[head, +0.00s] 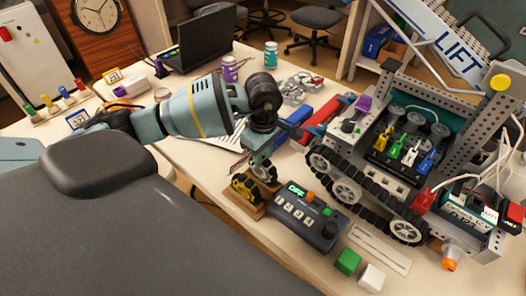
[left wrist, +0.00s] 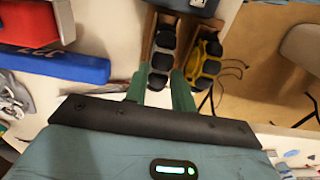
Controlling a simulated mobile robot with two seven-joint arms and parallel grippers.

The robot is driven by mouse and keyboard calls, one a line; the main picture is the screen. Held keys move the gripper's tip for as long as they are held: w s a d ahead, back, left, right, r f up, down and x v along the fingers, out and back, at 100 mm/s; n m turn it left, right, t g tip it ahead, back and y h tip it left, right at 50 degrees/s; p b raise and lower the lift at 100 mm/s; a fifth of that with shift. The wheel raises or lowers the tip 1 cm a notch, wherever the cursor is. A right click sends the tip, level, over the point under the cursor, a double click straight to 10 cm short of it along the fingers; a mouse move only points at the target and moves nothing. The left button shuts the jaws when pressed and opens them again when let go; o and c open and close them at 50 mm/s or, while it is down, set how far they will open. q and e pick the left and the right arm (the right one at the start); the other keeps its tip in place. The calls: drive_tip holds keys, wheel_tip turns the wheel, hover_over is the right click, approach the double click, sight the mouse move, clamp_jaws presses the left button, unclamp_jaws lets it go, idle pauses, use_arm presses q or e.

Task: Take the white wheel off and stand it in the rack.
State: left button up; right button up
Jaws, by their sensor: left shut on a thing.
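The rack (head: 257,213) is a small wooden holder at the near edge of the table; its brown wall shows in the left wrist view (left wrist: 149,32). A yellow wheel (head: 242,186) stands in one slot and shows in the left wrist view (left wrist: 208,56). The white wheel (head: 264,173), dark-tyred with a pale hub, is upright in the slot beside it, and shows in the left wrist view (left wrist: 163,45). My left gripper (head: 262,160) points down, its green fingers (left wrist: 161,72) shut on this wheel. Fingers partly hide the hub. My right gripper is not in view.
The tracked robot (head: 395,150) stands right of the rack. A control box (head: 307,215) reading OFF sits close to the rack. Green (head: 348,261) and white (head: 371,277) blocks lie in front. A blue bar (head: 293,122) and red box (head: 325,116) lie behind.

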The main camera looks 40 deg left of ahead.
use_arm(q)
drive_tip(key=shift+f+b, duration=0.3)
drive_tip(key=shift+f, duration=0.25)
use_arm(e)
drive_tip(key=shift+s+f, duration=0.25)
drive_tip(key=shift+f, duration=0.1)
use_arm(q)
drive_tip(key=o, duration=1.1)
drive_tip(key=shift+c, duration=0.2)
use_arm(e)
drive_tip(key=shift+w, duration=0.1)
use_arm(q)
drive_tip(key=shift+r+p, duration=1.5)
drive_tip(key=shift+r, duration=2)
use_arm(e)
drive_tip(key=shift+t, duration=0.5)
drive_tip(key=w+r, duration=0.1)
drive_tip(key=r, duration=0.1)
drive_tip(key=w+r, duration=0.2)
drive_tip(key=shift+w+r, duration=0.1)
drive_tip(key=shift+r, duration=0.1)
